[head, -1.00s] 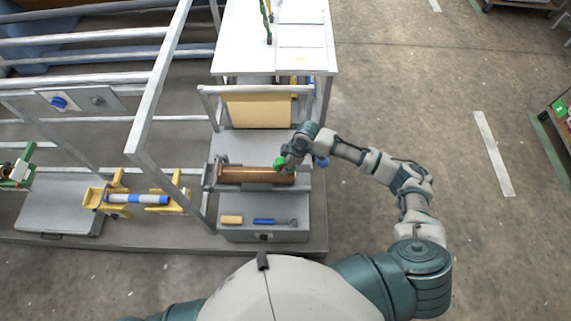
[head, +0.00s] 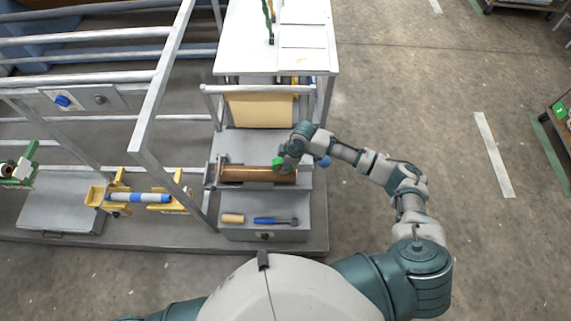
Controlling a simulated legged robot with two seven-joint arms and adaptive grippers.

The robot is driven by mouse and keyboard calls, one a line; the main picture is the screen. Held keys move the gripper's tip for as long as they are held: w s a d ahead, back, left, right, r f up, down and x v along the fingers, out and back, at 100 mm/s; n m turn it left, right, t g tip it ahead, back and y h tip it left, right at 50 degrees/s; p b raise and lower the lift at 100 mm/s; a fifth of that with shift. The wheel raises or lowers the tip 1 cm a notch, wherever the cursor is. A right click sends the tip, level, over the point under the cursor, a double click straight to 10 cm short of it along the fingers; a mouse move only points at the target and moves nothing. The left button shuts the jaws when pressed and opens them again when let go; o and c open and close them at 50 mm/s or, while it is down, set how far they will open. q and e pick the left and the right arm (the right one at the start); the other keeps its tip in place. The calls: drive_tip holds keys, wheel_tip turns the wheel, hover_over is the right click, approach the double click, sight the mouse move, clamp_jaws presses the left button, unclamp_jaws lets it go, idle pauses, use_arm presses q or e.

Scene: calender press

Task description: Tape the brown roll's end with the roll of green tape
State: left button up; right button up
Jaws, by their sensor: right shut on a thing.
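The brown roll (head: 245,174) lies crosswise on its grey stand in the middle of the head view. My right gripper (head: 283,160) is over the right part of the roll. It is shut on the roll of green tape (head: 278,163), which shows as a small green disc at the gripper, at or just above the roll's surface. I cannot tell whether the tape touches the roll. The gripper and tape hide part of the roll near its right end. My left gripper is not in view; only a bit of my left arm shows at the bottom.
A grey box (head: 264,235) in front holds a tan block (head: 233,218) and a blue-handled tool (head: 272,221). Grey frame bars (head: 160,85) stand to the left. A yellow stand (head: 97,195) holds a blue and white roll (head: 138,197). A white table (head: 250,55) is behind.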

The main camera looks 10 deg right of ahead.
sight(275, 165)
drive_tip(key=shift+s+a+f, duration=0.1)
drive_tip(key=shift+a+f, duration=0.1)
drive_tip(key=shift+a, duration=0.35)
clamp_jaws()
drive_tip(key=shift+a+r+p, duration=0.1)
drive_tip(key=shift+a+p, duration=0.2)
drive_tip(key=shift+a, duration=0.1)
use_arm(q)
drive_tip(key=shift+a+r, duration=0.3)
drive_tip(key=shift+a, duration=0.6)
use_arm(e)
drive_tip(key=shift+a, duration=0.1)
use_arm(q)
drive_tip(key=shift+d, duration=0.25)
use_arm(e)
drive_tip(key=shift+w+d, duration=0.2)
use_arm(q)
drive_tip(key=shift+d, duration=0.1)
use_arm(e)
drive_tip(key=shift+a+r, duration=0.1)
drive_tip(key=shift+a, duration=0.1)
use_arm(q)
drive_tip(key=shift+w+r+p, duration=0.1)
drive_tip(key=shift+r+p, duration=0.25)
drive_tip(key=shift+p, duration=0.05)
use_arm(e)
drive_tip(key=shift+w+a, duration=0.2)
drive_tip(key=shift+a, duration=0.25)
drive_tip(key=shift+a, duration=0.15)
